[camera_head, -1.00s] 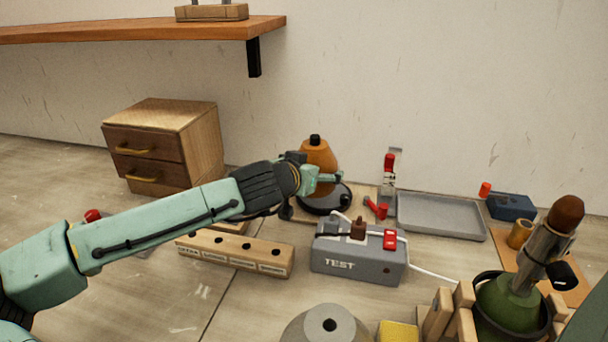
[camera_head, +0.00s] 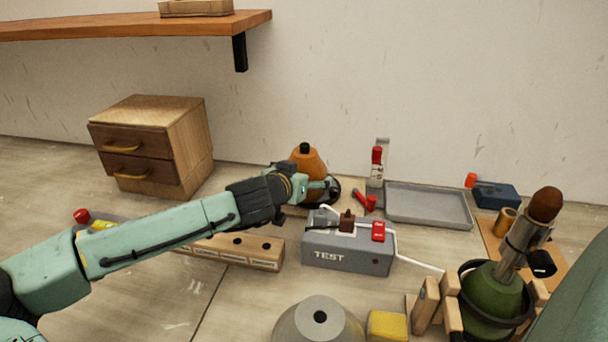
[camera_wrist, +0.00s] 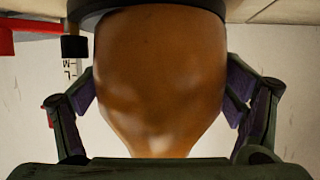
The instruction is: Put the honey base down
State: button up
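The honey base (camera_head: 308,160) is an orange-brown, bottle-shaped lamp base with a black top. It stands upright at a black round disc (camera_head: 334,190) near the wall, behind the test box. My gripper (camera_head: 318,188) is at its lower front. In the wrist view the honey base (camera_wrist: 160,75) fills the space between my two fingers (camera_wrist: 160,100). Their purple pads lie against its two sides. A dark rim (camera_wrist: 150,12) shows at its wide end. Whether the underside rests fully on the disc is hidden by my gripper.
The grey TEST box (camera_head: 347,255) with plug and red switch stands just in front. A grey tray (camera_head: 428,222) lies to the right, with a red-topped upright (camera_head: 376,165) between. A green base (camera_head: 492,300) stands front right. A wooden drawer unit (camera_head: 150,145) is left.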

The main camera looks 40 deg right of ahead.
jog(key=shift+o, duration=1.2)
jog(key=shift+r, duration=0.15)
